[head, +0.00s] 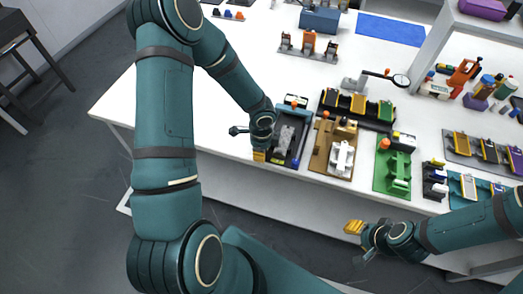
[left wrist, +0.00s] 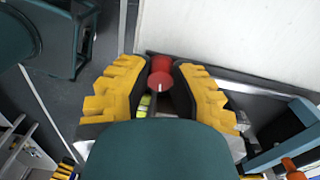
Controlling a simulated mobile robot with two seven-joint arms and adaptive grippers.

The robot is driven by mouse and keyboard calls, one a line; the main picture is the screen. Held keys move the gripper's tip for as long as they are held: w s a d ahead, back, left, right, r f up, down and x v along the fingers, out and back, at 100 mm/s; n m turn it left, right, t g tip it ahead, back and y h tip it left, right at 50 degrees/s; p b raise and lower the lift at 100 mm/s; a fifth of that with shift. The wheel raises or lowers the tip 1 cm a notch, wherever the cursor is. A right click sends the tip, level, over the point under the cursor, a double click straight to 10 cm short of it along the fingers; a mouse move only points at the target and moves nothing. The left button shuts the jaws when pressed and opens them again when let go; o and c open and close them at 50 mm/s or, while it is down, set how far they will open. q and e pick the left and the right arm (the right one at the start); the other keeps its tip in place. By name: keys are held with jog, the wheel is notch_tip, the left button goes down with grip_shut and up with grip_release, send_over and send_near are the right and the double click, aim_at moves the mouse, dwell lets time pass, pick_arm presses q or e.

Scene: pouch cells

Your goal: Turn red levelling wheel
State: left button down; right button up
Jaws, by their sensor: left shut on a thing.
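The red levelling wheel (left wrist: 160,81) shows in the left wrist view between the two yellow fingers of my left gripper (left wrist: 160,66). A second red round part sits just beyond it, and a yellow-green vial lies below it. My left gripper is shut on the wheel, at the front left corner of a dark fixture (head: 302,139). In the head view my left gripper (head: 259,155) hides the wheel. My right gripper (head: 354,227) hangs in front of the table edge, away from the fixtures; its finger gap is unclear.
A brown fixture (head: 319,154) and a green fixture (head: 393,176) stand to the right of the dark one. A black rack (head: 342,112) with coloured cells lies behind them. The white table (head: 165,100) is bare to the left.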

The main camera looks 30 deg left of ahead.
dwell(0.3)
pick_arm(q)
jog(key=c, duration=0.7)
grip_release()
jog(key=shift+c, duration=0.2)
notch_tip(320, 180, up, 12)
